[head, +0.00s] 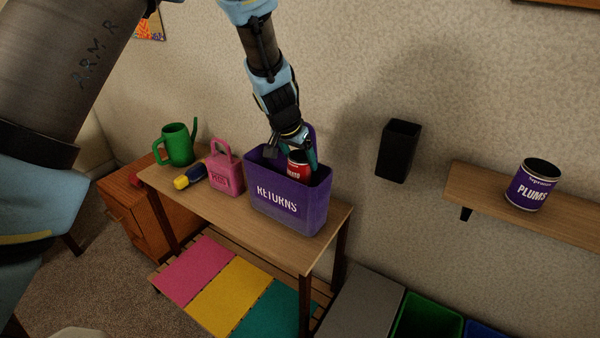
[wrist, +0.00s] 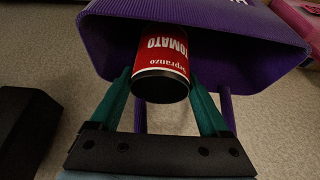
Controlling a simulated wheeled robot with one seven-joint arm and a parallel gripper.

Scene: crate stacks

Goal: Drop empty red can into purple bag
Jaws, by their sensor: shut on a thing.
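The red can (head: 298,165) has a dark end and a label; in the wrist view the can (wrist: 161,62) reads "TOMATO". My gripper (head: 302,160) is shut on it, with a green finger on each side of the can in the wrist view (wrist: 163,95). The purple bag (head: 288,205), marked "RETURNS", stands on the wooden table. In the head view the can is at the bag's opening, with its lower part hidden behind the front wall. The purple bag (wrist: 245,38) surrounds the can's far side in the wrist view.
A black wall bin (head: 398,151) and a shelf (head: 495,196) with a purple plums can (head: 534,186) are at right.

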